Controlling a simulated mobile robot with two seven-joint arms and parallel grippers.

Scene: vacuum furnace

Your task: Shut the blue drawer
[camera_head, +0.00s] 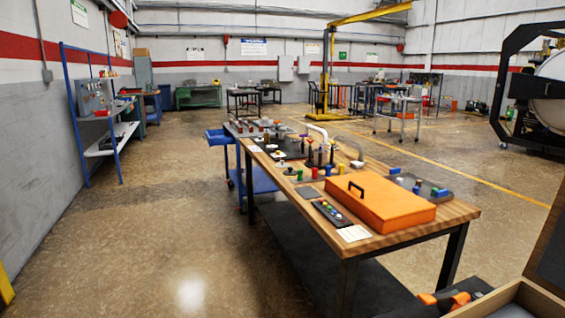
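A blue drawer-like box (218,137) juts out to the left at the far end of the wooden workbench (375,241). It looks pulled out, with its open top showing, but it is small at this distance. Below it is a blue lower shelf (262,180) on legs, which seems to belong to a cart standing beside or behind the bench. How the box joins the cart is partly hidden by the bench. Neither of my grippers can be made out in the head view.
An orange case (380,205) and many small parts cover the bench. A wooden box (520,300) and orange-and-black items (445,299) are close at the bottom right. A blue-framed shelf rack (108,140) stands by the left wall. The floor left of the bench is clear.

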